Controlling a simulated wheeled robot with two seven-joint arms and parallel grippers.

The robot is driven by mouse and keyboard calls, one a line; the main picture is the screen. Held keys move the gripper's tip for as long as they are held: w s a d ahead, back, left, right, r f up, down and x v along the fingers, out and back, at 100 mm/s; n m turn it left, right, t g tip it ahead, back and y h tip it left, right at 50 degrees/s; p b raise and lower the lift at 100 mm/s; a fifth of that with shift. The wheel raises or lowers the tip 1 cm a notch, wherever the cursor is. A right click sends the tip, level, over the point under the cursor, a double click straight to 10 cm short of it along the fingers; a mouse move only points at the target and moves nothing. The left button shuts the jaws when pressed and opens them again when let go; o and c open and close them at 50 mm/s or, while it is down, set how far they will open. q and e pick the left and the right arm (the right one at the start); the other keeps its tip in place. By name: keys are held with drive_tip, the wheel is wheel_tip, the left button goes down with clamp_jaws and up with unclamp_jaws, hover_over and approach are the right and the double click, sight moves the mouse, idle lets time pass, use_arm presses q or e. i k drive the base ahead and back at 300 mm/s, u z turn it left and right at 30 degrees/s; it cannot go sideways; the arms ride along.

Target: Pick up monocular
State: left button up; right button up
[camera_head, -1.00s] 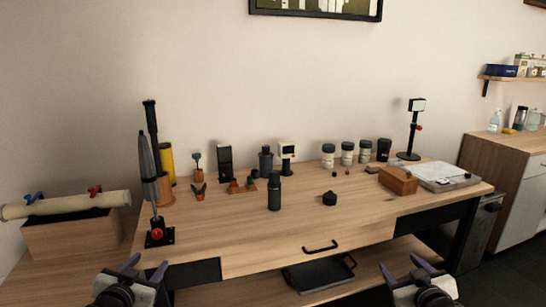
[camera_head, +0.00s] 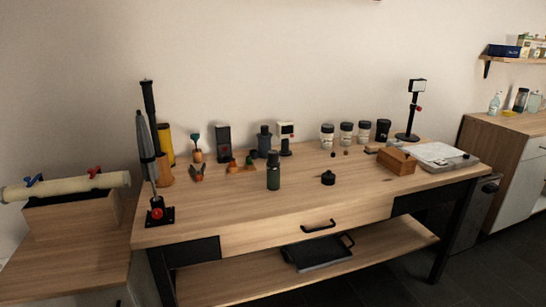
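A dark green cylinder with a black top, which looks like the monocular (camera_head: 273,172), stands upright near the middle of the wooden table (camera_head: 225,212). Nothing touches it. A dark grey stepped cylinder (camera_head: 264,141) stands behind it and could also be an optical piece; I cannot tell for sure. Neither of my grippers is in view.
A short black knob-like piece (camera_head: 328,178) lies to the right. A tall tool on a black base (camera_head: 155,180) stands at the left edge. Jars (camera_head: 346,133), a wooden box (camera_head: 397,161) and a white case (camera_head: 445,156) are right. The table's front is clear.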

sight(272, 171)
drive_tip(key=z, duration=0.05)
drive_tip(key=k, duration=0.5)
drive_tip(key=u, duration=1)
drive_tip(key=i, duration=1.45)
drive_tip(key=z, duration=0.8)
